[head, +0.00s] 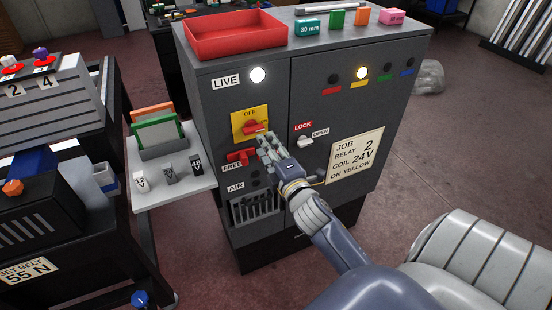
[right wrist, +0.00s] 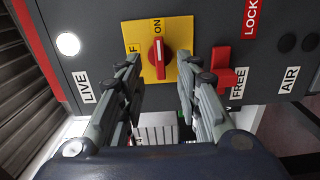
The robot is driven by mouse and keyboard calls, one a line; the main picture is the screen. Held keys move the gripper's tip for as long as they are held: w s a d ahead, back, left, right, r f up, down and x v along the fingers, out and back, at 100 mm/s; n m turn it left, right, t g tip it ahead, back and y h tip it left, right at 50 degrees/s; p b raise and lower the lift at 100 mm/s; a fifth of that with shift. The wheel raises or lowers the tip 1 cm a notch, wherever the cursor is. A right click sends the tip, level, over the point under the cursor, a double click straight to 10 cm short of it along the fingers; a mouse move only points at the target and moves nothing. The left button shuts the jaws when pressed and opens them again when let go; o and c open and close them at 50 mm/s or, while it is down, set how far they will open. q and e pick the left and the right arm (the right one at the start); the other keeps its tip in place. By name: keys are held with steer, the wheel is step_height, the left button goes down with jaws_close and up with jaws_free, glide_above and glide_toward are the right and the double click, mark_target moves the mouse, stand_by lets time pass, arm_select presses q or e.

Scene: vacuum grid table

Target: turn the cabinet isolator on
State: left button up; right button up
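The cabinet isolator is a red rotary handle (head: 255,127) on a yellow plate (head: 238,118) on the grey cabinet's front. In the right wrist view, the handle (right wrist: 158,52) lies in line with the ON mark, and the OFF mark is partly hidden by a finger. The LIVE lamp (head: 258,74) above it glows white. My right gripper (head: 265,143) is just in front of the plate. In the right wrist view its fingers (right wrist: 160,70) are open, one on each side of the handle, with gaps and nothing between them. My left gripper is not in view.
A red slider (head: 241,156) beside the FREE label sits just below the plate. A white LOCK/OPEN knob (head: 305,141) is to the right. A side shelf (head: 190,190) with cards and small blocks juts out left. A red tray (head: 235,38) stands on top.

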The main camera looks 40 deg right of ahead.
steer(key=shift+v, duration=2.75)
steer(key=shift+w, duration=0.1)
steer(key=s+a+f+m+g+y, duration=0.1)
steer(key=s+a+f+m+g, duration=0.15)
steer(key=f, duration=0.95)
steer(key=s+a+f+m+g+y, duration=0.1)
steer(key=s+f+m+g, duration=0.15)
steer(key=f, duration=1.05)
steer(key=s+a+f+m+g+y, duration=0.1)
steer(key=s+a+f+g, duration=0.15)
steer(key=f, duration=0.95)
steer(key=s+a+f+m+g+b, duration=0.1)
steer(key=s+a+f+m+g, duration=0.25)
steer(key=s+f, duration=1)
steer(key=s+f+m+g, duration=0.1)
steer(key=s+f+g, duration=0.1)
steer(key=s, duration=0.4)
steer(key=s+a+f+m+g, duration=0.1)
steer(key=s+f, duration=0.3)
steer(key=s, duration=0.2)
steer(key=s+a+f+m+g+y, duration=0.1)
steer(key=s+f+g, duration=0.1)
steer(key=s, duration=0.5)
steer(key=shift+a+f+g, duration=0.2)
steer(key=shift+f+g, duration=0.1)
steer(key=shift+f, duration=0.6)
